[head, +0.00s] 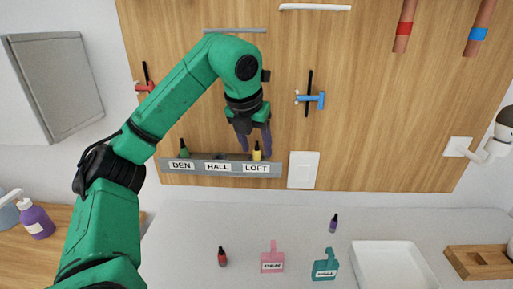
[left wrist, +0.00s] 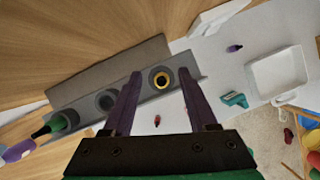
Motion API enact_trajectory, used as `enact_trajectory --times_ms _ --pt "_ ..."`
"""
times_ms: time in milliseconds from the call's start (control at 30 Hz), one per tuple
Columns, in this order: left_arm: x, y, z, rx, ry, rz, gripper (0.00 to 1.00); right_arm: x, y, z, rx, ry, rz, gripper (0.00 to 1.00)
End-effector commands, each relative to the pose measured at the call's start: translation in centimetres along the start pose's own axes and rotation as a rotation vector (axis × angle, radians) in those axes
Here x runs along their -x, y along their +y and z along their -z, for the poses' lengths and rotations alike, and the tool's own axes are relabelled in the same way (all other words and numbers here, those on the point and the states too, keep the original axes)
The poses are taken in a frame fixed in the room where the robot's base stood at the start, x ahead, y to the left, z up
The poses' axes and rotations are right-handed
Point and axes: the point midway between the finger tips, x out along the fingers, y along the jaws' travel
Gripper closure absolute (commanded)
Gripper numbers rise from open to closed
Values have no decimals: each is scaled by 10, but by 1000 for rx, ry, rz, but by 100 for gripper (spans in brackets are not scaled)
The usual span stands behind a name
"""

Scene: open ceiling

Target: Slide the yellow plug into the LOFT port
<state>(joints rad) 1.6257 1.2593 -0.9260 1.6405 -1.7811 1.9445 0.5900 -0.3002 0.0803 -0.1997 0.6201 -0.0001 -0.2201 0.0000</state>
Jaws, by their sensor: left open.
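My right gripper is not in view.
A green plug (head: 184,148) stands at DEN; the HALL port (left wrist: 107,100) looks empty. A white switch plate (head: 303,170) is right of the rack.

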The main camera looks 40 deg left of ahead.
Motion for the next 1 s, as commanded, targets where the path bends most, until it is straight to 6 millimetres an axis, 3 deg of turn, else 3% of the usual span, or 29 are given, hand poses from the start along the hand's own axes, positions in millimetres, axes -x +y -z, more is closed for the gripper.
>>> enact_trajectory --times_ms 100,300,500,633,1000 --pt "23 -1 0 -2 -5 4 42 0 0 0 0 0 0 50" --pt "88 2 -6 1 -5 1 42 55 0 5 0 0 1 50" --pt "127 2 -4 2 -2 1 42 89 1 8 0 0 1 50" --pt "136 2 -2 0 0 1 42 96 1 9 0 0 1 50" --pt "134 2 0 1 1 1 42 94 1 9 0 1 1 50"
